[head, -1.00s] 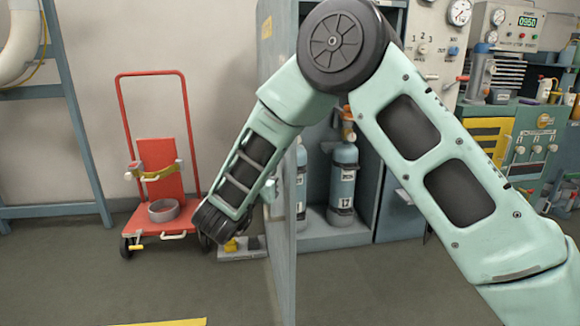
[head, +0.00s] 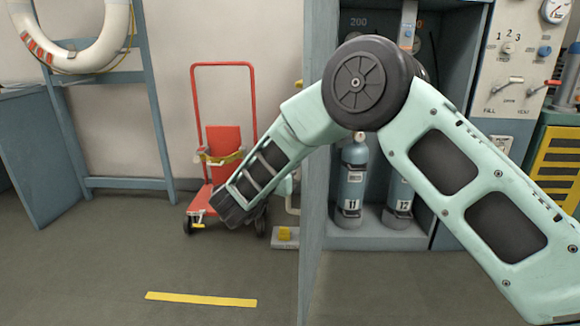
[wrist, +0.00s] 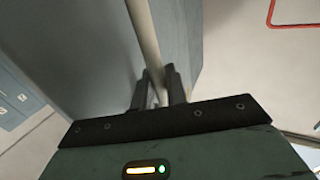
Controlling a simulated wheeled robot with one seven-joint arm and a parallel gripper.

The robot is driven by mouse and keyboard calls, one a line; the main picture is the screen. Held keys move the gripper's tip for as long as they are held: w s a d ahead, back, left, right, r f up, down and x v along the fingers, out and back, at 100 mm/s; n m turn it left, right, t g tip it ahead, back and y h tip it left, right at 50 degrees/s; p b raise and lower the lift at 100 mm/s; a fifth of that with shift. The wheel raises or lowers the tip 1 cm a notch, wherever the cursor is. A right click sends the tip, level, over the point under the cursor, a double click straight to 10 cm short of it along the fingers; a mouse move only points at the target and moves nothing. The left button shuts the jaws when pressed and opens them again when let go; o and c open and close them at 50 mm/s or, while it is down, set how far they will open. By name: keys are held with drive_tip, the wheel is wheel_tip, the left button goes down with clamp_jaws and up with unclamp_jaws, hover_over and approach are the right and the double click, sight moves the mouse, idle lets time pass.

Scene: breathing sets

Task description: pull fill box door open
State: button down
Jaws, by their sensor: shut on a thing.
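The fill box door (head: 317,190) is a blue-grey panel in the head view, seen nearly edge-on and swung out from the box. The open box (head: 440,205) shows gas bottles inside, one marked 11 (head: 352,185) and one marked 12 (head: 398,192). In the wrist view the door face (wrist: 85,45) fills the upper left, with a pale bar handle (wrist: 143,32) running along it. My gripper (wrist: 157,88) is shut on this handle, a finger on each side. In the head view my arm hides the fingertips.
A red hand trolley (head: 224,145) stands by the wall, left of the door. A blue frame with a life ring (head: 85,62) is at far left. A yellow strip (head: 200,299) marks open floor in front. A gauge panel (head: 520,70) is at right.

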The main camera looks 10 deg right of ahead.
drive_tip(key=c, duration=1.5)
unclamp_jaws()
drive_tip(key=shift+o, duration=0.2)
drive_tip(key=p+v, duration=0.2)
drive_tip(key=v, duration=1.5)
drive_tip(key=shift+p, duration=0.4)
drive_tip(key=shift+s+a+r, duration=0.1)
drive_tip(key=shift+r, duration=0.05)
